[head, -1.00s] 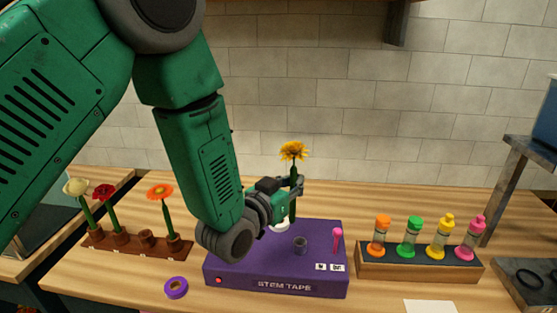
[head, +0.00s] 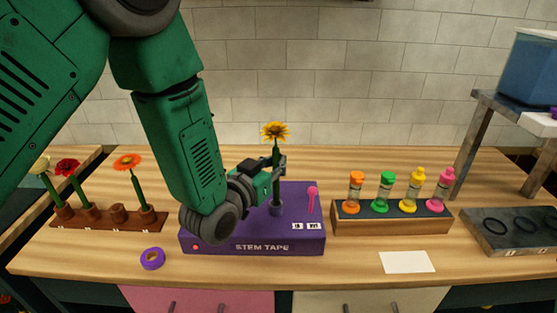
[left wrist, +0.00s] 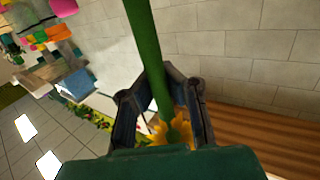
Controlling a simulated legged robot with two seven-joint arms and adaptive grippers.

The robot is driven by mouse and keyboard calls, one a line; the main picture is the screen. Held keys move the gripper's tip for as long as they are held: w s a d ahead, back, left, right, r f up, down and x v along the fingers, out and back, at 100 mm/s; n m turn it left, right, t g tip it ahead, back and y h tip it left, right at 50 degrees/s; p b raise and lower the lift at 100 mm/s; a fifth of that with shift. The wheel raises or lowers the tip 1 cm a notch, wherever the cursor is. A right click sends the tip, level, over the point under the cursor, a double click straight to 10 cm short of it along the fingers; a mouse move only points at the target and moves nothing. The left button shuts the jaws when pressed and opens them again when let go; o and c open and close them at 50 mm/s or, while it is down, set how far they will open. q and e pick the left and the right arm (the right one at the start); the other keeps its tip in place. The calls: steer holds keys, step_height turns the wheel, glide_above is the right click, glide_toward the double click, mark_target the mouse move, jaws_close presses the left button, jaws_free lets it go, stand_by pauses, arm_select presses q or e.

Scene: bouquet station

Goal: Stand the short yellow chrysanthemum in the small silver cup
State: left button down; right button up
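In the left wrist view the stem passes between the fingers of my left gripper (left wrist: 164,84), and the yellow bloom (left wrist: 172,134) is partly covered by the palm. My right gripper is in neither view.
The purple box (head: 308,242) carries a pink pin (head: 312,200). A flower rack (head: 100,219) stands left, a purple tape roll (head: 152,259) in front. A wooden rack (head: 390,224) of colored-cap bottles stands right, near a white card (head: 407,262) and a dark tray (head: 515,232).

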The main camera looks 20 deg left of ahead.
arm_select(q)
steer(key=shift+s+f+b, duration=0.1)
steer(key=shift+f+b, duration=0.2)
steer(key=shift+b, duration=0.15)
stand_by(1.0)
steer(key=shift+f+b, duration=1.2)
steer(key=shift+f, duration=0.2)
stand_by(1.5)
steer(key=c, duration=1.1)
jaws_free()
steer(key=v, duration=0.9)
stand_by(0.8)
